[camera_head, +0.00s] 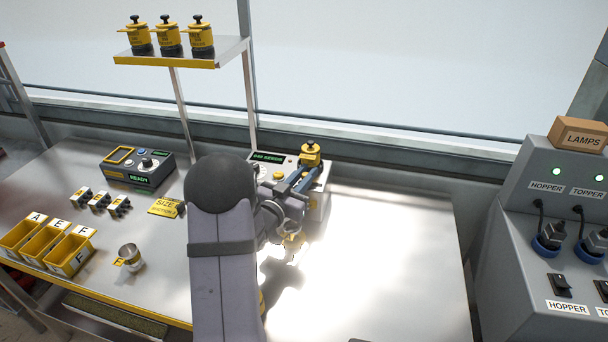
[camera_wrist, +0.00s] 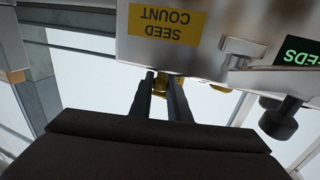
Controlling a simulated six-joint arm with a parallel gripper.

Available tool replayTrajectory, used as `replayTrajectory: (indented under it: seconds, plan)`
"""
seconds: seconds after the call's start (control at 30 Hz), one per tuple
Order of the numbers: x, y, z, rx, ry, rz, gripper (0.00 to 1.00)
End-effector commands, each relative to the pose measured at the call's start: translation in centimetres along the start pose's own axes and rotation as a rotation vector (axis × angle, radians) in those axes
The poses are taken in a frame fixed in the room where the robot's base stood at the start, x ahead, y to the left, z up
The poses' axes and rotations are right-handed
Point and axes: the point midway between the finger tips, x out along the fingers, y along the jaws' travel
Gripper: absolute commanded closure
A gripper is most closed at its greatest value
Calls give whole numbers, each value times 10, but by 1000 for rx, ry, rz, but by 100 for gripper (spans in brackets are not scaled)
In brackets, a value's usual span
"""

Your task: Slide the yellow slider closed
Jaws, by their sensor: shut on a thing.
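The seeder (camera_head: 262,160) stands near the back of the table with a lit display. A yellow canister with a knob (camera_head: 311,155) is at its right end. In the wrist view the seeder's face (camera_wrist: 208,55) appears upside down, with a yellow SEED COUNT label (camera_wrist: 167,23). My gripper (camera_wrist: 161,78) is shut on a small yellow part, likely the yellow slider (camera_wrist: 160,84), at the seeder's edge. The fingers hide most of it, so I cannot tell how far it is slid. In the head view my arm hides part of the seeder and the grasp.
A dark control box (camera_head: 138,168) showing READY, yellow bins (camera_head: 72,254) and a metal cup (camera_head: 130,258) are to the left. A shelf (camera_head: 182,58) holds three yellow canisters. A grey lamp console (camera_head: 545,235) stands at right. The table's right part (camera_head: 405,250) is clear.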

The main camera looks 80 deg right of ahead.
Motion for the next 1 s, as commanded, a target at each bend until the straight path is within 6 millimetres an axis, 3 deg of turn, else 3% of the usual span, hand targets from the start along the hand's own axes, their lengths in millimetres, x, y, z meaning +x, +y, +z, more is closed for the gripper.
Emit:
replayTrajectory:
  seconds: [0.2,0.53,0.57,0.6,0.63,1.0]
  plan:
    - [9,31,0,1,4,5,100]
    - [9,36,-1,0,2,7,100]
    - [9,37,-1,0,2,8,77]
    - [9,37,-1,1,2,8,67]
    - [9,36,-1,0,2,7,65]
    - [6,34,0,0,1,2,65]
